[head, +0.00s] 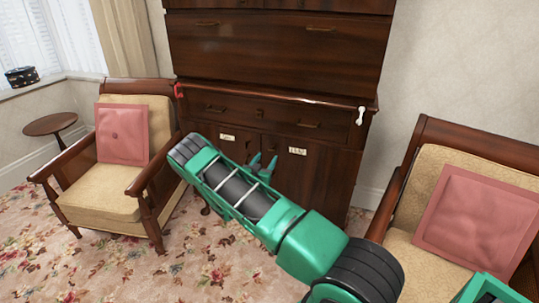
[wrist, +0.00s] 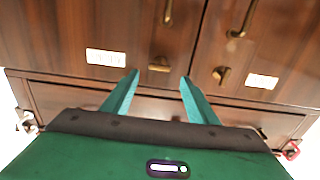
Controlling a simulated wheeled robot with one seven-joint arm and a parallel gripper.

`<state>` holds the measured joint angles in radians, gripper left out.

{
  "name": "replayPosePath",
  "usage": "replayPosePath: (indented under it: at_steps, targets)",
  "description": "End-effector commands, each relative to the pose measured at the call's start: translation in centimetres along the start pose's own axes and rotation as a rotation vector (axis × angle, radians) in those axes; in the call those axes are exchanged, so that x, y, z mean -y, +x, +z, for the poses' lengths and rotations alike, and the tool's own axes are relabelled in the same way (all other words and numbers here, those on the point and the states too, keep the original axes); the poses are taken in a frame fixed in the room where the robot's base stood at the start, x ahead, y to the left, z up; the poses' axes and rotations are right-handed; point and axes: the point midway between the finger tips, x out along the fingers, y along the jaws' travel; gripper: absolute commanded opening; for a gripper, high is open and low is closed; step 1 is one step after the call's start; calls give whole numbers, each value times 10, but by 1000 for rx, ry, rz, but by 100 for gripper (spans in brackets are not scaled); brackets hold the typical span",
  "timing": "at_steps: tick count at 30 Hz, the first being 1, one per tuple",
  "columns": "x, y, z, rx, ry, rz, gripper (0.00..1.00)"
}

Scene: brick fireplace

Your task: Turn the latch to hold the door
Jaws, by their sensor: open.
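A dark wood cabinet has two lower doors, each with a white label; one door (head: 333,175) shows at the right in the head view. The wrist view appears upside down relative to the head view. In it, a small brass latch (wrist: 160,64) lies near the door seam, roughly level, and a second brass latch (wrist: 221,74) sits tilted on the other side of the seam. My gripper (head: 263,163) is open in front of the doors. In the wrist view my gripper (wrist: 160,77) has its fingertips either side of the first latch; contact cannot be told.
A drawer (head: 262,115) runs above the doors. A red item (head: 179,90) and a white item (head: 360,116) are at the cabinet's upper corners. A left armchair (head: 95,203) and a right armchair (head: 395,243) flank the cabinet. A round side table (head: 50,124) stands far left. Patterned carpet lies in front.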

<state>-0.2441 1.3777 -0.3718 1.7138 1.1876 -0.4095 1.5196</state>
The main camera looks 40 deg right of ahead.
Motion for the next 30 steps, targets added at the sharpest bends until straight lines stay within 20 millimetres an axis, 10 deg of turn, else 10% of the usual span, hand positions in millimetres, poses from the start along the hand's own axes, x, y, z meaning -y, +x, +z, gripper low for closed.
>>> replayPosePath:
  at_steps: [10,24,30]
  targets:
    - [0,53,0,0,2,1,53]
    - [0,65,0,0,0,0,53]
    - [0,65,0,0,0,0,12]
